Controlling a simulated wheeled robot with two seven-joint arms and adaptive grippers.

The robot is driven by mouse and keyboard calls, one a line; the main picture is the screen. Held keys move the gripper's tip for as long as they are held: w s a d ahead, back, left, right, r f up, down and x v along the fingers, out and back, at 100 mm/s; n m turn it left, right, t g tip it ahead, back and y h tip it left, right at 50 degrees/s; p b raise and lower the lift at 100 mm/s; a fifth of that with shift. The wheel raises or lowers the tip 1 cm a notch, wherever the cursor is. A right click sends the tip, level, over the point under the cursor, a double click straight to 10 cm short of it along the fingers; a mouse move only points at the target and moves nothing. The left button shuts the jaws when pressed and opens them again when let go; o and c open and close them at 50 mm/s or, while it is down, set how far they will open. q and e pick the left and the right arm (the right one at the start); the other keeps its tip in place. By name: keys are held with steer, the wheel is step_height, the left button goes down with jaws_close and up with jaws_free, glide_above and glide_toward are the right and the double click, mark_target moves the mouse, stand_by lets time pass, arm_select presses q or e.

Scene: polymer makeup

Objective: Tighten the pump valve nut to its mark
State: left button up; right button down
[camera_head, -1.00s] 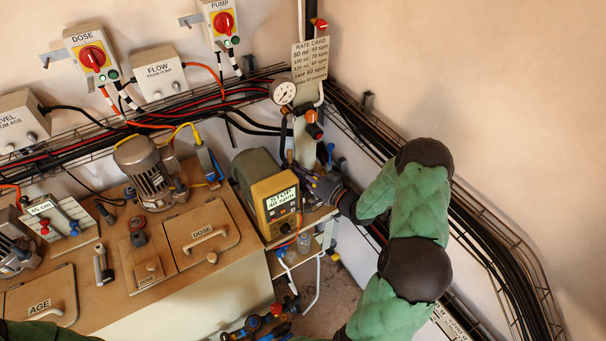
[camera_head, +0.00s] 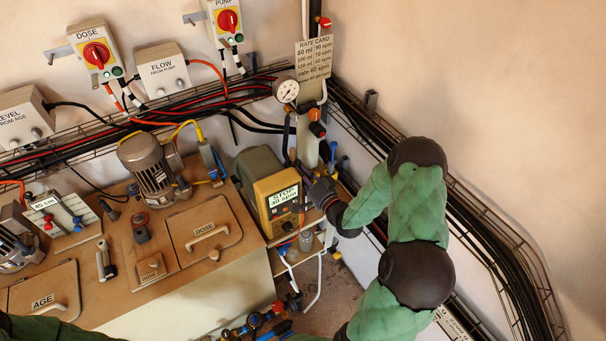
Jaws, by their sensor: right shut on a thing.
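The dosing pump stands at the right end of the bench, with a grey-green housing (camera_head: 258,170) and a yellow display panel (camera_head: 278,200) that reads STOP and a number in spm. My right gripper (camera_head: 312,185) is at the right side of the pump, by its head, and is shut on what appears to be the pump valve nut. The jaws and the dark wrist hide the nut, and its mark cannot be made out. A bit of my green left arm shows at the bottom left; its gripper is out of view.
A white pipe column with a gauge (camera_head: 286,89) and orange knobs (camera_head: 317,129) stands just behind my right gripper. A cable tray (camera_head: 480,230) runs along the right wall. A motor (camera_head: 151,170) and lidded hatches (camera_head: 205,232) are on the bench to the left.

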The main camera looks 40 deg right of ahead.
steer(key=c, duration=1.2)
jaws_free()
steer(key=shift+s, duration=0.1)
steer(key=s, duration=1.2)
steer(key=shift+a, duration=0.2)
steer(key=shift+w, duration=0.1)
